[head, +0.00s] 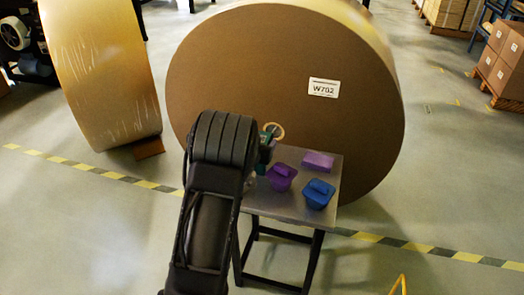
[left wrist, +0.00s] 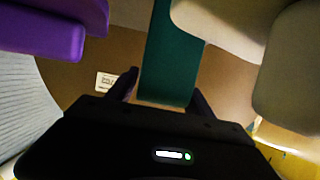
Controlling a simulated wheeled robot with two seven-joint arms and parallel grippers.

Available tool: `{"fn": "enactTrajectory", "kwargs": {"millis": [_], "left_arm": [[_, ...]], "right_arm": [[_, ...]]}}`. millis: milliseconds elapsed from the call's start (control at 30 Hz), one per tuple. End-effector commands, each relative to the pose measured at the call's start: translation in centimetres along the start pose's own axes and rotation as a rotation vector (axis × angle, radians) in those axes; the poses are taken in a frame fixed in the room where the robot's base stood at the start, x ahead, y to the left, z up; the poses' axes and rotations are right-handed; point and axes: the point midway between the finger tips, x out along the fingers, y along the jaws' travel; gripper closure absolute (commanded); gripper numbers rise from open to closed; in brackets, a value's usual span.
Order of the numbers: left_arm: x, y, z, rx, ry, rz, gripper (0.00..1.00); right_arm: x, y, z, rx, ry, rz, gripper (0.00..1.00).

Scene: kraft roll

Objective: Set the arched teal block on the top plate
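The teal block (left wrist: 170,60) stands between the two dark fingers of my left gripper (left wrist: 164,88) in the left wrist view, with both fingers close against its sides. Its upper part runs out of that view, so its arch is hidden. In the head view my left arm covers most of the gripper, and only a little teal (head: 265,152) shows beside it. The grey metal top plate (head: 305,213) of a small black stand lies below; I cannot tell whether the teal block touches it. My right gripper is not in view.
A purple tapered block (head: 281,178), a flat purple block (head: 318,160) and a blue tapered block (head: 318,194) stand on the plate's right part. A pale ring (head: 273,131) shows beyond the gripper. A huge kraft roll (head: 230,65) rises close behind the stand.

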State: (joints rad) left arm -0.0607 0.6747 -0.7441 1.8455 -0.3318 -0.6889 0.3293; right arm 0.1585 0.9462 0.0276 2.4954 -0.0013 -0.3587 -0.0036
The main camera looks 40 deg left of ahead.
Motion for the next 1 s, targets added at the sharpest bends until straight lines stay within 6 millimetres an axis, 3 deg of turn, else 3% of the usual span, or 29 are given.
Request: {"fn": "enactTrajectory", "kwargs": {"millis": [700,1000], "left_arm": [[0.00,0.00,0.00,0.000,0.000,0.000,0.99],[0.00,0.00,-0.12,0.000,0.002,0.000,1.00]], "right_arm": [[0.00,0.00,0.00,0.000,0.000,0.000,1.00],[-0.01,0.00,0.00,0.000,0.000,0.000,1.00]]}}
